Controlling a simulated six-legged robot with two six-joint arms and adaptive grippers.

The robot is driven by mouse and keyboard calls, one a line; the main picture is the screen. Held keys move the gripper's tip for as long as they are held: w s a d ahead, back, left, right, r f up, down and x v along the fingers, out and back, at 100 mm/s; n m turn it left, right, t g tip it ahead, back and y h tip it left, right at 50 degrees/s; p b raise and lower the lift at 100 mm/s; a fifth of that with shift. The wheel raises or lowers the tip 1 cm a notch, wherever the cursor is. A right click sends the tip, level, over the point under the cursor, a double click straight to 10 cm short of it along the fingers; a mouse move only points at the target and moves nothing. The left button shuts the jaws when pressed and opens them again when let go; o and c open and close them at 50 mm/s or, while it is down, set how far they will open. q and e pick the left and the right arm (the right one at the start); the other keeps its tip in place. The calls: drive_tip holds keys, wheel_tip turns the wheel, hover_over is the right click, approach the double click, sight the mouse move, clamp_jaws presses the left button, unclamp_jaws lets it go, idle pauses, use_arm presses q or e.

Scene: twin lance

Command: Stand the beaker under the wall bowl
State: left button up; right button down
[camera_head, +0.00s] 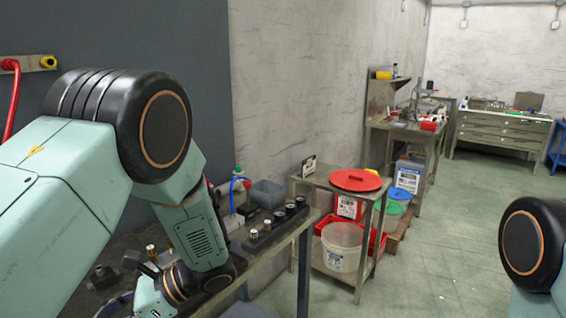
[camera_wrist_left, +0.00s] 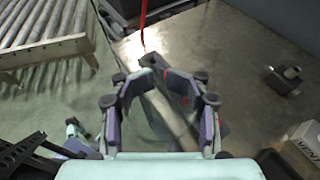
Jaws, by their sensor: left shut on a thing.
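My left gripper (camera_wrist_left: 164,84) shows in the left wrist view with its two curved fingers closed around a pale, slanted thing (camera_wrist_left: 174,118). This looks like the beaker, but its outline is unclear and its lower part is hidden by the gripper. In the head view my left arm comes in from the left and reaches down to the dark bench; the gripper is mostly out of sight there. My right arm shows only a joint at the right edge, and its gripper is out of view. I cannot make out a wall bowl in either view.
A bench with a row of metal-topped fittings (camera_head: 268,225) runs along the wall. Beyond it stands a table with a red lid (camera_head: 356,180) and a white bucket (camera_head: 342,246). A red hose (camera_head: 12,95) hangs at the left wall. Floor on the right is clear.

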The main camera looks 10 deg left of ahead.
use_arm(q)
drive_tip(key=s+d+f+n+g+h+b, duration=0.1)
drive_tip(key=s+d+f+n+g+h, duration=0.25)
drive_tip(key=d+n+h, duration=0.4)
drive_tip(key=s+d+f+n+g+h+b, duration=0.1)
drive_tip(key=s+d+f+n+g+h, duration=0.25)
drive_tip(key=d+n+h, duration=0.4)
drive_tip(key=w+d+n+t+h+b, duration=0.2)
drive_tip(key=w+d+n+t+h, duration=0.2)
drive_tip(key=d+n+t+h, duration=0.35)
drive_tip(key=w+a+f+n+t+b, duration=0.3)
drive_tip(key=w+n+t+b, duration=0.3)
drive_tip(key=n+t, duration=0.7)
drive_tip(key=shift+w+a+f+n+t, duration=0.2)
drive_tip(key=shift+w+a+n+t, duration=0.2)
drive_tip(key=shift+n, duration=0.65)
drive_tip(key=shift+h, duration=0.25)
